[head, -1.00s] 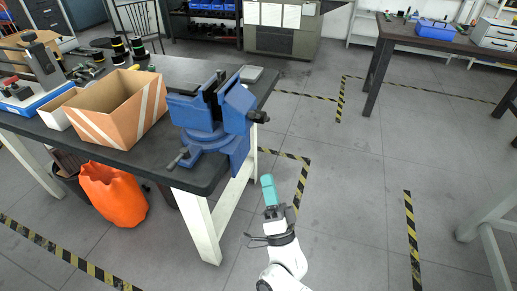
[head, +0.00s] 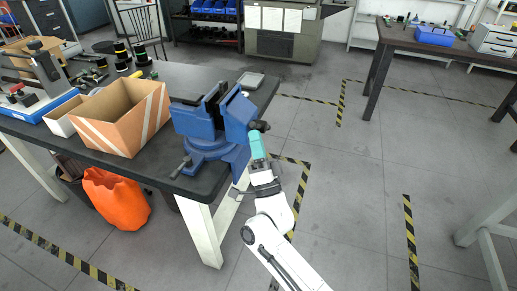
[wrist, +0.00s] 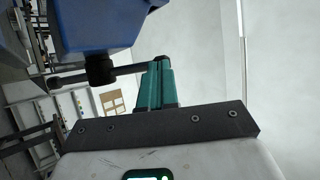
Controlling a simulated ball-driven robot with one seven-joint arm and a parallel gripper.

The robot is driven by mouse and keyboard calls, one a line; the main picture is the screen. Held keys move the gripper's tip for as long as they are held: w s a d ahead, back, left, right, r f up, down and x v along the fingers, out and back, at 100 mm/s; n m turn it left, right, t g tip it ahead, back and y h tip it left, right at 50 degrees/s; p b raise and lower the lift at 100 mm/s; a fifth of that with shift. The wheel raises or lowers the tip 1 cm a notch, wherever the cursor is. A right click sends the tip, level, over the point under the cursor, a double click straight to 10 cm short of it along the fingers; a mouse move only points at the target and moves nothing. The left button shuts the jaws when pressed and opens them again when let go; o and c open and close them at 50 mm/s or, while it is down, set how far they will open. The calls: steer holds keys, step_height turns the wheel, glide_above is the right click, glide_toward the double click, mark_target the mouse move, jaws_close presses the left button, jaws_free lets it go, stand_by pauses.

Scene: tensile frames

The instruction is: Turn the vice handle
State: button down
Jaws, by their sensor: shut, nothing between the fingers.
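The blue vice (head: 200,124) is mounted on the corner of the dark workbench, and its blue body also fills the upper left of the wrist view (wrist: 95,22). Its dark handle (head: 261,126) sticks out on the vice's right side. In the wrist view the handle is a bar (wrist: 70,79) running through a dark screw hub (wrist: 100,69). My gripper (head: 255,134) has teal fingers, shut and empty, just below the handle in the head view. In the wrist view the fingertips (wrist: 160,62) overlap the bar's right end; I cannot tell whether they touch it.
The workbench (head: 205,75) also holds an open cardboard box (head: 122,115) left of the vice and several spools behind. An orange bag (head: 115,198) stands below the bench. The floor (head: 350,190) to the right is clear, with yellow-black tape.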

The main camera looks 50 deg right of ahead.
stand_by(0.3)
steer(key=r+m+g+p, duration=0.1)
steer(key=p, duration=0.2)
steer(key=r+m+g+p, duration=0.1)
steer(key=p, duration=0.3)
steer(key=shift+w+d+r+m+g+h+p, duration=0.15)
steer(key=shift+d+r+m+g+h+p, duration=0.15)
steer(key=shift+d+g+h, duration=0.1)
steer(key=shift+w+d+r+p, duration=0.15)
steer(key=shift+d+r+p, duration=0.15)
steer(key=shift+p, duration=0.1)
